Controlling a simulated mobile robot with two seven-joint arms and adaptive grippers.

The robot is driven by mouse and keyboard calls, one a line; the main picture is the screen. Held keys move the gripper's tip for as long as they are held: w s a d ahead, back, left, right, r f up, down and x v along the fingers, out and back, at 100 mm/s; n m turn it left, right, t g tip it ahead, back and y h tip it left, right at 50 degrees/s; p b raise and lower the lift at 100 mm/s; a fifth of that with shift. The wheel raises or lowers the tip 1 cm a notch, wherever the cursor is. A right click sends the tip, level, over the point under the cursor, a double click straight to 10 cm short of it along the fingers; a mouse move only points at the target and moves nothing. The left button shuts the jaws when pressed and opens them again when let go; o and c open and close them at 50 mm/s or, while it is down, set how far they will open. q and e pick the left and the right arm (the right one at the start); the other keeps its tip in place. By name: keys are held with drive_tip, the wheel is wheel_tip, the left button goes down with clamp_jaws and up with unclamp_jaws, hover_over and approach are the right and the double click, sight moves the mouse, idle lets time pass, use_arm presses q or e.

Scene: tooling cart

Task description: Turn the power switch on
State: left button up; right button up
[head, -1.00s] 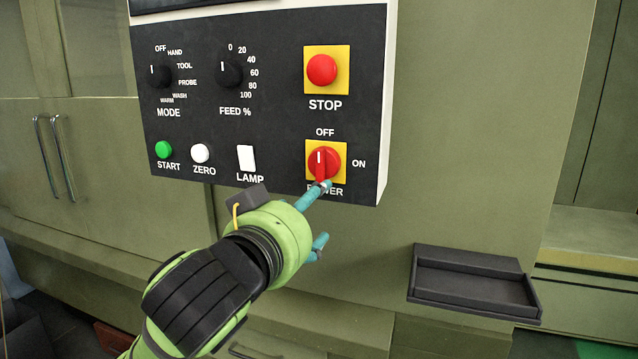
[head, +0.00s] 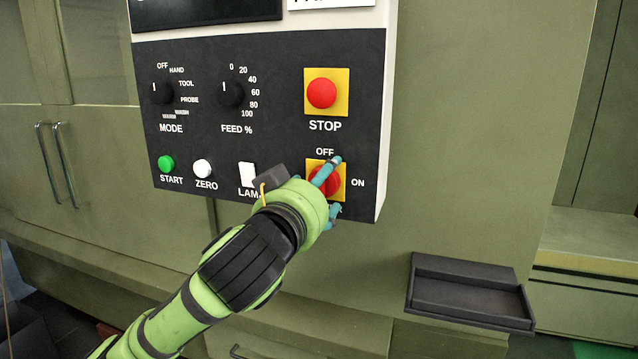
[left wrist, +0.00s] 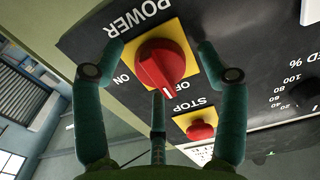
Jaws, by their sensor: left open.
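The power switch is a red rotary knob (head: 319,182) on a yellow plate, low on the right of the black control panel (head: 270,135). My left gripper (head: 334,186) is in front of it and partly hides it in the head view. In the left wrist view the red knob (left wrist: 160,66) lies between the spread teal fingers of my left gripper (left wrist: 160,60), which is open. The white mark on the knob points to OFF. I cannot tell whether any finger touches the knob. My right gripper is not in view.
The red STOP button (head: 321,93) is just above the switch. The white LAMP rocker (head: 247,174) is left of my gripper, with the ZERO (head: 203,168) and START (head: 166,163) buttons beyond. A dark empty tray (head: 470,291) sticks out at lower right.

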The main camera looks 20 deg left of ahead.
use_arm(q)
drive_tip(key=c, duration=1.2)
drive_tip(key=shift+o, duration=0.2)
drive_tip(key=shift+r+m, duration=0.1)
drive_tip(key=shift+m, duration=0.2)
drive_tip(key=shift+m+p, duration=5.45)
drive_tip(key=shift+m, duration=3.15)
